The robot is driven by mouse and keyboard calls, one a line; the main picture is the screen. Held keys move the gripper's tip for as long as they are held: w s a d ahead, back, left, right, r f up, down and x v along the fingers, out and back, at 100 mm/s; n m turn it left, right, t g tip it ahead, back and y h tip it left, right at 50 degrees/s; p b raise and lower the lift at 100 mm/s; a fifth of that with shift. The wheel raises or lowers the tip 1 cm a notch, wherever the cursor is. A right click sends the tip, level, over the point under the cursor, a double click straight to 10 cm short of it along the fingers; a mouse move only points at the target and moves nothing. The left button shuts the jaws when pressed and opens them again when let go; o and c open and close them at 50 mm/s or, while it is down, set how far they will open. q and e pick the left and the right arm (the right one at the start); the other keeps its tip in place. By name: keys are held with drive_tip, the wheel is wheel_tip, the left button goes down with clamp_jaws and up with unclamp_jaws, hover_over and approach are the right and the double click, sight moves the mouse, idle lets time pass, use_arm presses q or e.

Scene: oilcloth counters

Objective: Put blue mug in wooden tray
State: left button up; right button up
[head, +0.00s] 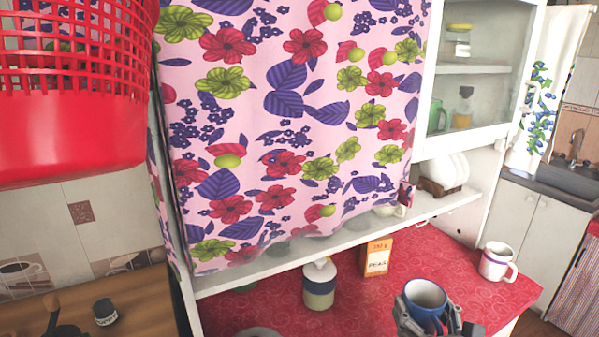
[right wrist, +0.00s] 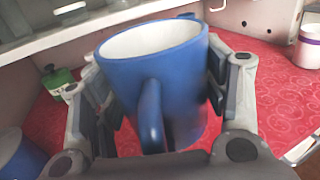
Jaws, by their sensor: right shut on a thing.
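The blue mug (head: 425,297) has a pale inside and is upright between the fingers of my right gripper (head: 430,322), low in the head view. In the right wrist view the mug (right wrist: 155,75) fills the middle, its handle facing the camera, and my right gripper (right wrist: 165,85) is shut on it with a finger pad on each side. It is held over the red-covered counter (head: 350,305); its height above the cloth is hard to tell. I cannot make out a wooden tray in either view. My left gripper is not in view.
A white mug with a purple band (head: 497,262) stands on the counter's right. A small box (head: 377,257) and a lidded jar (head: 319,285) stand farther back. The floral curtain (head: 290,120) hangs over the cabinet. A red basket (head: 70,110) is upper left.

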drive_tip(key=s+a+f, duration=0.3)
drive_tip(key=s+a, duration=0.1)
drive_tip(key=s, duration=0.2)
drive_tip(key=s+a+f+b, duration=0.1)
drive_tip(key=s+a+f, duration=0.2)
drive_tip(key=s, duration=0.3)
drive_tip(key=shift+s+a, duration=0.4)
drive_tip(key=shift+a, duration=0.1)
